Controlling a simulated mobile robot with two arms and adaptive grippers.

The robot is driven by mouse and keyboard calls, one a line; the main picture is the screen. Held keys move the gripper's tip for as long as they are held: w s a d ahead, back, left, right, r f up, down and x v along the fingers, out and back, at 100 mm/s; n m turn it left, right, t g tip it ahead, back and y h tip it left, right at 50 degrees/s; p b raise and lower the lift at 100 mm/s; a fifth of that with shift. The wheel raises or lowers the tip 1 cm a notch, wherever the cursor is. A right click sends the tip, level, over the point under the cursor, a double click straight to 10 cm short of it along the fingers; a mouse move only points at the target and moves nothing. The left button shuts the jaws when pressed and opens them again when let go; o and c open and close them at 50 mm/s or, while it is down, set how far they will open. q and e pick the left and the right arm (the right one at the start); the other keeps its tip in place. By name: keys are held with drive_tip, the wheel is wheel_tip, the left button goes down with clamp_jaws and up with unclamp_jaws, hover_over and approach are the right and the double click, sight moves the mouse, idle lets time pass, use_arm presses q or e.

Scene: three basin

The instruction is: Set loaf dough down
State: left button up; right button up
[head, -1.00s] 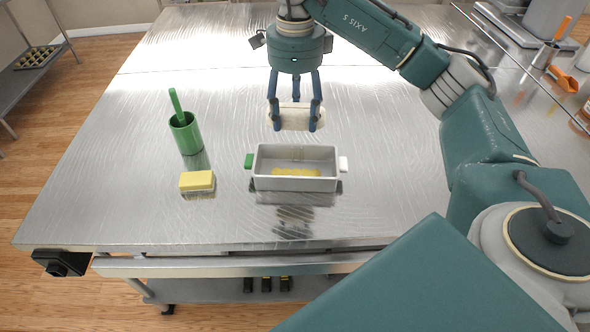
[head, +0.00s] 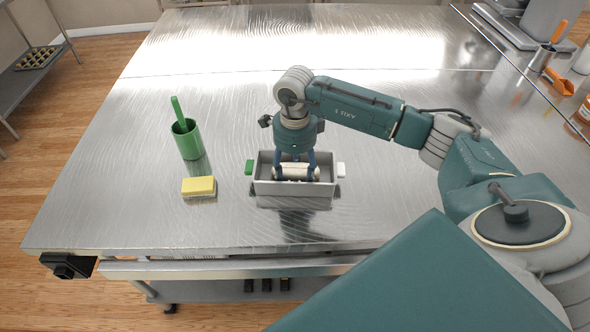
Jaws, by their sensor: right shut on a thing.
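The pale loaf dough (head: 294,172) is between the fingers of my right gripper (head: 295,174), which is shut on it. The dough is at the grey rectangular loaf tin (head: 290,189), within its walls as seen from above. Its underside is hidden by the tin's front wall, so I cannot tell if it touches the bottom. The tin has a green handle on its left and a white one on its right. My left gripper is not in the picture.
A yellow butter-like block (head: 199,186) lies left of the tin. A green cup (head: 187,140) with a green-handled tool stands behind it. The steel table (head: 130,200) is mostly clear. An orange scoop (head: 559,82) lies at the far right.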

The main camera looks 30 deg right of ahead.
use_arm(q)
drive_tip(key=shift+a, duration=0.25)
use_arm(e)
drive_tip(key=shift+f, duration=0.2)
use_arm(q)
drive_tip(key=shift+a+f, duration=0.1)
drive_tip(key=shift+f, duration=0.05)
use_arm(e)
drive_tip(key=o, duration=1)
drive_tip(key=shift+r, duration=0.4)
use_arm(q)
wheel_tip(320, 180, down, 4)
drive_tip(key=b, duration=0.4)
use_arm(e)
wheel_tip(320, 180, up, 12)
drive_tip(key=shift+f, duration=0.2)
